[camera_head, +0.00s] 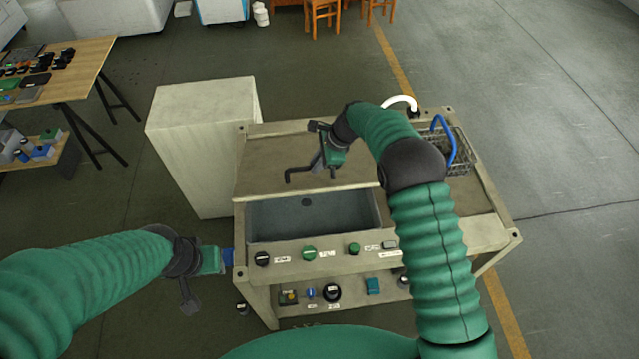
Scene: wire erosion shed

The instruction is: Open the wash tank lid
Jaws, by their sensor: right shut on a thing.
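The wash tank (267,219) is a beige bench unit, with its grey basin showing through a gap at the front. The lid (265,160) is a flat beige panel over the back part of the opening, its front edge behind the gap. I cannot tell whether it is slid back or slightly raised. My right gripper (318,162) is over the lid, shut on a dark bent handle (291,173). My wrist hides part of the handle. My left gripper (205,275) is low beside the tank's left side; its jaws are not clear.
Knobs and buttons (309,253) line the tank's front, above a shelf with small items. A wire basket (457,150) with a blue handle sits at the back right. A tall beige cabinet (200,140) stands close on the left. Open floor lies to the right.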

